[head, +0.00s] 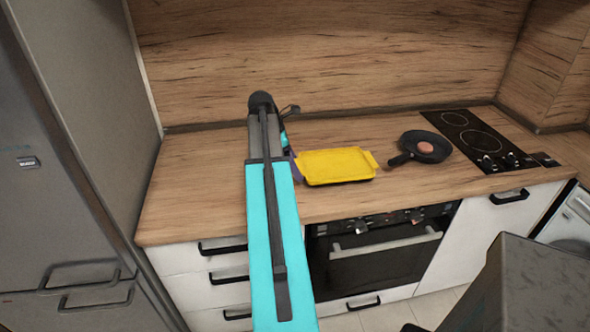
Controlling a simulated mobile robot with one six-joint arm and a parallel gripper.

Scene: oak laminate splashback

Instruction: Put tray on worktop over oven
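A yellow tray (337,167) is at the worktop (225,190), level, behind the left part of the oven's front edge. I cannot tell whether it rests on the worktop or is held just above it. The oven (385,258) is built in below. My gripper (294,164) is at the tray's left edge, mostly hidden behind my turquoise arm. Its fingers are too small and covered to show whether they are open or shut on the tray.
A black pan (421,147) with a round brownish item (425,148) in it stands right of the tray. A black hob (478,138) is farther right. A tall grey fridge (60,150) bounds the left. The worktop left of my arm is clear.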

